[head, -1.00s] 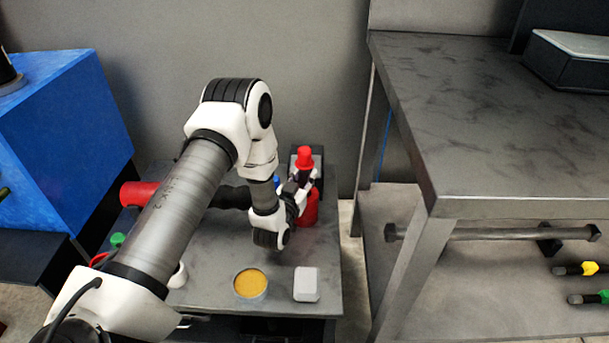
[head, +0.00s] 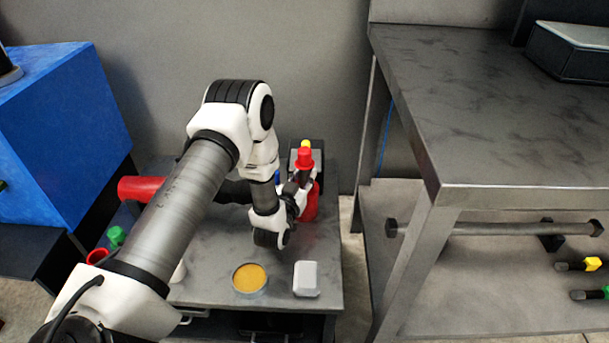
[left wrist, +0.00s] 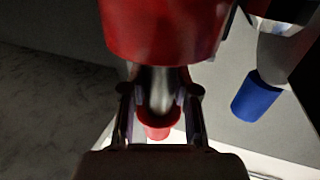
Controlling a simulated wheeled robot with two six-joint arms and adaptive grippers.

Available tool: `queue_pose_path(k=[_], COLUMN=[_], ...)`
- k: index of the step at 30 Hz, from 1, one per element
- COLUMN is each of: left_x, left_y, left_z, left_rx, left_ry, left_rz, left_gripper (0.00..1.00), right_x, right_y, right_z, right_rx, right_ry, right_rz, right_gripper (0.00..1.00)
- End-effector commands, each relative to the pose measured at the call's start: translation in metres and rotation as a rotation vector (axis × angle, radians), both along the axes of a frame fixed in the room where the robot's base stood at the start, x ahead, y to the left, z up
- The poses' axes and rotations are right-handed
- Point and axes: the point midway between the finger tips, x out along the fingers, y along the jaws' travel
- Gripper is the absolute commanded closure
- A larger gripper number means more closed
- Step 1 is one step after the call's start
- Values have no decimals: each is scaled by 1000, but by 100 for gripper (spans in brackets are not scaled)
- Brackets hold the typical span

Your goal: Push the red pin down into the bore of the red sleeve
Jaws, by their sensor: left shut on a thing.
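The red pin has a wide red head (head: 304,158) that stands upright above my left gripper (head: 300,190). In the left wrist view the head (left wrist: 165,30) fills the top, and its grey shaft (left wrist: 160,88) runs down between the two fingers of my left gripper (left wrist: 160,105), which is shut on it. The red sleeve (head: 310,205) stands below the head, partly behind the gripper. Its rim (left wrist: 157,124) shows under the shaft; how deep the tip is in the bore is hidden. My right gripper is not in view.
A dark block (head: 317,160) with a yellow top (head: 305,143) stands behind the pin. A blue cylinder (left wrist: 257,96) is nearby. A round tin with yellow filling (head: 249,279) and a pale block (head: 306,279) lie on the plate's front. A red cylinder (head: 140,188) lies at left.

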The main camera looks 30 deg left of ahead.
Motion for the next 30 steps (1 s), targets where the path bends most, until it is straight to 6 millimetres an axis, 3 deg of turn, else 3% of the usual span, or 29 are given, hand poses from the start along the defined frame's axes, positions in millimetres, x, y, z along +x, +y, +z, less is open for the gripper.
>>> queue_pose_path(k=[30], left_x=[0], left_y=[0], left_z=[-23], left_rx=[1], left_ry=[-4], left_rz=[0], left_gripper=[100], right_x=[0], right_y=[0], right_z=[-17], right_rx=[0], right_ry=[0], right_rz=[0], right_gripper=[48])
